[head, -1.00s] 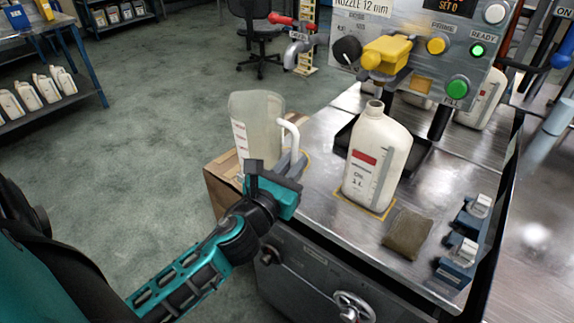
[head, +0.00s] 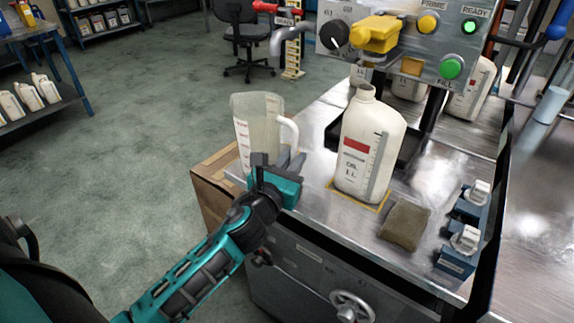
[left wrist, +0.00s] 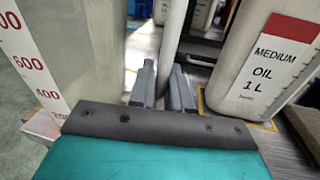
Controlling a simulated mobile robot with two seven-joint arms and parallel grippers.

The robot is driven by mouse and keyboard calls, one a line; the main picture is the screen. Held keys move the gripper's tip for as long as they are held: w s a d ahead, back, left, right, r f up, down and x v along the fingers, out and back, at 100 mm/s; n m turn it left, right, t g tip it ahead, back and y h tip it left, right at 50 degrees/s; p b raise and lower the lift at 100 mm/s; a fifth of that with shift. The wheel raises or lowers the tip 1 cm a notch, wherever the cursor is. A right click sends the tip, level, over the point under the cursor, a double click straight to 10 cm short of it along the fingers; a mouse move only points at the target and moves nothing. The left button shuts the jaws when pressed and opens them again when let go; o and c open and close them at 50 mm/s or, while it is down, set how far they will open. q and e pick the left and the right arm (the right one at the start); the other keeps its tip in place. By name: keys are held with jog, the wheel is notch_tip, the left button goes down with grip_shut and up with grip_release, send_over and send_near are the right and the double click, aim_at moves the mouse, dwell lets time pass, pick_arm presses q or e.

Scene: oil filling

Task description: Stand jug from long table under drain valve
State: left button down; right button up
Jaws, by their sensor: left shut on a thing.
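The translucent measuring jug (head: 258,122) with a white handle is upright at the left corner of the steel bench in the head view. Its scale strip shows large at the left of the left wrist view (left wrist: 30,62). My left gripper (head: 285,163) is shut on the jug's handle; its fingers (left wrist: 163,85) close around the pale upright bar in the wrist view. The jug's base is partly hidden by the gripper, so I cannot tell whether it touches the bench. The drain valve (head: 287,36), a grey spout with a red lever, is behind and above the jug. My right gripper is out of view.
A white oil bottle (head: 368,145) stands on the bench (head: 325,215) just right of the jug. A cardboard box (head: 213,190) is beside the bench's left side.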

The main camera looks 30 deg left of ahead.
pick_arm(q)
jog(key=shift+w+d+b, duration=0.15)
jog(key=shift+w+b, duration=0.15)
jog(key=shift+w, duration=1.2)
jog(key=shift+w+d+b, duration=0.1)
jog(key=shift+w+b, duration=0.2)
jog(key=shift+w, duration=1.15)
jog(key=shift+w+f, duration=0.1)
jog(key=shift+w, duration=0.1)
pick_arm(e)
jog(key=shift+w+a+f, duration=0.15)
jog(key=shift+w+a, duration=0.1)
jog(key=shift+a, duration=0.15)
pick_arm(q)
jog(key=shift+f, duration=0.1)
jog(key=c, duration=1.5)
grip_release()
jog(key=o, duration=0.5)
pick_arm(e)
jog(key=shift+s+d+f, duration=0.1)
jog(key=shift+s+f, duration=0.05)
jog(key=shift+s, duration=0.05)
